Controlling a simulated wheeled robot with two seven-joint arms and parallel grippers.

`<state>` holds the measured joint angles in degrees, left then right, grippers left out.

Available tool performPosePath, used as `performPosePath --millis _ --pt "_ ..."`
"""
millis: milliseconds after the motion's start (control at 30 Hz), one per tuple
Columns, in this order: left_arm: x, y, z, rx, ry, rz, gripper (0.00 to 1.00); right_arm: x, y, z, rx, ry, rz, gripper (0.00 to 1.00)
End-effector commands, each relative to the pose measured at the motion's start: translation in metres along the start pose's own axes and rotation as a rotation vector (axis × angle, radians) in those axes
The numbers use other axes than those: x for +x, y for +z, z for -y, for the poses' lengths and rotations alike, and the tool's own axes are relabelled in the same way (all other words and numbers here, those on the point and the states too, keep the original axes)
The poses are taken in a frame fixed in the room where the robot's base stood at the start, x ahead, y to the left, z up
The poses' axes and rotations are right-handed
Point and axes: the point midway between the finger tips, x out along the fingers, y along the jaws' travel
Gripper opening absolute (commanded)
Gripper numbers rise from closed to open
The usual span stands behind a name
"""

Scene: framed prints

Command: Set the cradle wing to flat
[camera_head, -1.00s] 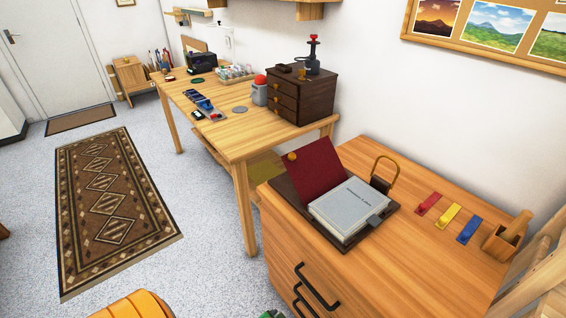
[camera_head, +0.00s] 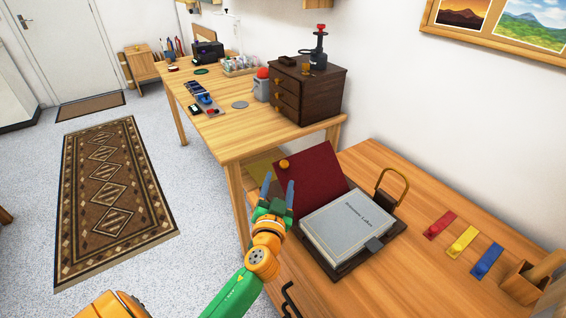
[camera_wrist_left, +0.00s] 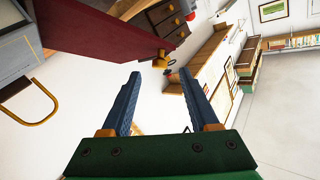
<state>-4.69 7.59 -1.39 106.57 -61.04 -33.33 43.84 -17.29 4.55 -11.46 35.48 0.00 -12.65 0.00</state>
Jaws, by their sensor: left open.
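The cradle wing is a dark red panel (camera_head: 312,178) that stands tilted up on the left side of the dark cradle (camera_head: 335,272), with a round golden knob (camera_head: 284,164) near its upper left corner. A grey book (camera_head: 350,224) lies closed on the cradle. My left gripper (camera_head: 278,182) is open and empty, its blue fingers just below the knob in the head view. In the left wrist view the wing (camera_wrist_left: 100,28) runs across the upper left, and the knob (camera_wrist_left: 160,60) shows just beyond the fingertips (camera_wrist_left: 157,74). My right gripper is not in view.
The cradle sits on a wooden drawer cabinet (camera_head: 420,275). A brass loop (camera_head: 392,182) stands behind the book. Red, yellow and blue tags (camera_head: 462,242) and a wooden holder (camera_head: 522,287) are at the right. A long worktable (camera_head: 245,140) stands behind.

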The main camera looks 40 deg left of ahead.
Motion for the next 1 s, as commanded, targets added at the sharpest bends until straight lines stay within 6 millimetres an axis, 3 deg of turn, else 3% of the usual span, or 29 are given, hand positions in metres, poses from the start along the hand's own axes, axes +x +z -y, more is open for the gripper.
performPosePath --millis 133,400,767,1000 --pt "0.019 -0.011 0.0 0.007 0.0 -0.038 0.61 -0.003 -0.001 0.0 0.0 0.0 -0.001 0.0" --pt "0.065 -0.009 0.0 0.006 -0.001 -0.034 0.61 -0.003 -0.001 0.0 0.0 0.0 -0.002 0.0" --pt "0.074 -0.009 0.0 0.005 0.0 -0.032 0.61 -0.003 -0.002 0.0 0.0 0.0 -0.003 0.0" --pt "0.074 -0.009 0.0 0.005 0.0 -0.032 0.0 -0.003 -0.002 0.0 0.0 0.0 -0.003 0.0"
